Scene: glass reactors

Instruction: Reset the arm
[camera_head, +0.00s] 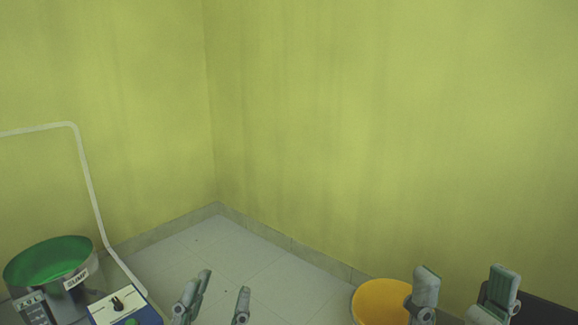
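My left gripper (216,300) is at the bottom edge, left of centre. Its fingers are apart, with only pale floor visible between them. My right gripper (464,292) is at the bottom right. Its fingers are wide apart, with nothing seen between them. Both grippers point upward in the picture. The arms behind them are mostly cut off by the bottom edge.
A round green vessel labelled SUMP (50,261) stands at the lower left. A blue-and-white control box (122,307) with a black knob sits beside it. A white pipe (88,185) bends down nearby. A yellow bucket (380,303) is partly behind my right gripper. Yellow-green walls (350,130) meet the tiled floor.

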